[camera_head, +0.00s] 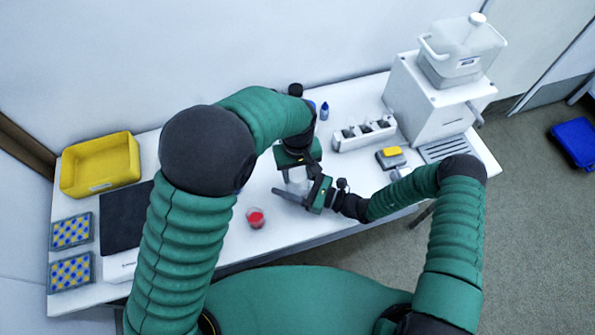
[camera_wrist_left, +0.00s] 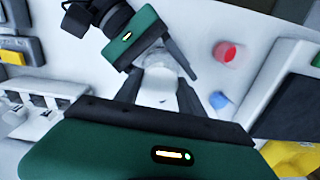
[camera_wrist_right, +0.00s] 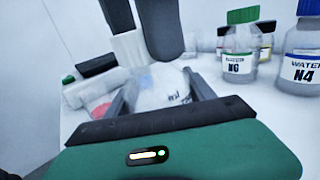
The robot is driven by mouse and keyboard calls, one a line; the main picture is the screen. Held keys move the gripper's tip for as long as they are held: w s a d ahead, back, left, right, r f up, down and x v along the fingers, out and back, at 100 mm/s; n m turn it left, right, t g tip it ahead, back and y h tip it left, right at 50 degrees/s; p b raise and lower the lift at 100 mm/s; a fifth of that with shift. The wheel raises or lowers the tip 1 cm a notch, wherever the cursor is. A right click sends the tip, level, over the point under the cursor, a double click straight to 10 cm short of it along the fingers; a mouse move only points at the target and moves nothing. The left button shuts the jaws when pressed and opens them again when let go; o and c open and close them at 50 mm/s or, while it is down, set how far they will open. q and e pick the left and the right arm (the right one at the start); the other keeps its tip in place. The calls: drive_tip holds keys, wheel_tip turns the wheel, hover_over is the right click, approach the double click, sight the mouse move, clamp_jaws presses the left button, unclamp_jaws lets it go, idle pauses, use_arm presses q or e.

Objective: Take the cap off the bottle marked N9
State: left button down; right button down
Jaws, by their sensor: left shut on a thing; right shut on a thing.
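A pale, clear bottle (camera_head: 298,184) is between my two grippers above the front middle of the white table. My right gripper (camera_head: 308,192) is shut on the bottle body; in the right wrist view its fingers flank the bottle (camera_wrist_right: 163,90), whose tilted label is too blurred to read fully. My left gripper (camera_head: 297,165) comes from the back and is shut at the same bottle; its fingers flank a whitish part (camera_wrist_left: 158,90) in the left wrist view. Its dark fingers also show above the bottle in the right wrist view.
Bottles marked N6 (camera_wrist_right: 238,65) and N4 (camera_wrist_right: 300,68) stand close by. A red-filled cup (camera_head: 255,218) is at the table front. A white rack (camera_head: 363,134) stands behind, a white jug (camera_head: 460,50) on a box at right, a yellow tray (camera_head: 100,163) at left.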

use_arm(q)
drive_tip(key=c, duration=0.7)
unclamp_jaws()
drive_tip(key=shift+w, duration=0.1)
